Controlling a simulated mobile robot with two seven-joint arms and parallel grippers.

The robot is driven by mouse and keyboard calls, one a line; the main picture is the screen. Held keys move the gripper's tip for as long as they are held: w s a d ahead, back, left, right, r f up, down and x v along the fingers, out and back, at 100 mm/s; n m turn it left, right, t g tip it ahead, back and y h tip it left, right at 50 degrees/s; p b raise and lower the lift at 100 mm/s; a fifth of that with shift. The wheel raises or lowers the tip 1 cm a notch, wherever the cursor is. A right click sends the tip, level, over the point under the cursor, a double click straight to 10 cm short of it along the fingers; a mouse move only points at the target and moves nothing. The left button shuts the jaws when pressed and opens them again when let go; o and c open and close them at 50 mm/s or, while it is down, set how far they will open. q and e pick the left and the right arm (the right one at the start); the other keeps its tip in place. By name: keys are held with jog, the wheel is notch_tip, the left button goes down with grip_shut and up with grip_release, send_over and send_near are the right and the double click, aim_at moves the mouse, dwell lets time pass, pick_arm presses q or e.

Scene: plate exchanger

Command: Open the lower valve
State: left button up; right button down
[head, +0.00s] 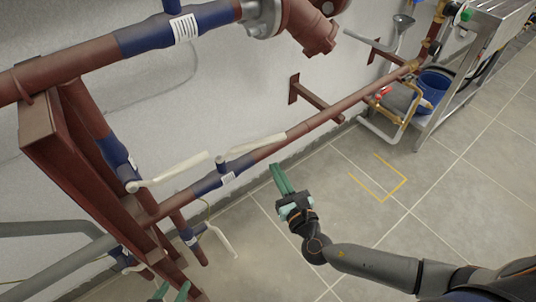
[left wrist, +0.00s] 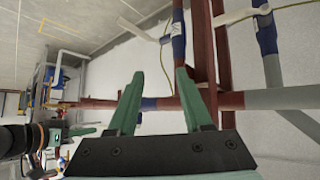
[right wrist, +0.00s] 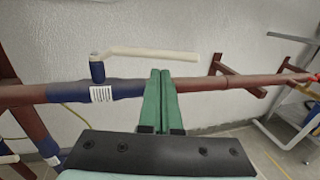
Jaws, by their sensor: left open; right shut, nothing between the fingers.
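A low valve with a white lever (head: 222,241) sits on a blue pipe section near the bottom of the red frame. Its lever points down and right. Above it, another white lever (head: 257,145) lies roughly along the horizontal red pipe, over a blue valve body (head: 215,182); this lever also shows in the right wrist view (right wrist: 150,54). My right gripper (head: 280,178) is shut and empty, in front of and below that pipe. My left gripper (head: 171,290) is open and empty at the bottom left edge; its spread fingers show in the left wrist view (left wrist: 160,74).
A third white lever (head: 180,172) sits on the sloping blue pipe. The red steel frame (head: 52,140) and grey pipes (head: 60,265) crowd the left. A blue bucket (head: 432,88) stands at the back right. The tiled floor at centre right is clear.

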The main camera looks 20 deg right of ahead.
aim_at(267, 144)
jog(key=w, duration=0.5)
jog(key=shift+w+a+f+b, duration=0.1)
jog(key=shift+w+a+b, duration=0.15)
jog(key=shift+w+b, duration=0.1)
pick_arm(q)
jog(key=shift+w+a+r+t, duration=0.1)
jog(key=shift+w+r+t, duration=0.9)
jog(key=shift+w+r, duration=0.75)
pick_arm(e)
jog(key=shift+w, duration=0.4)
pick_arm(q)
jog(key=shift+s+r, duration=0.1)
jog(key=shift+s, duration=0.05)
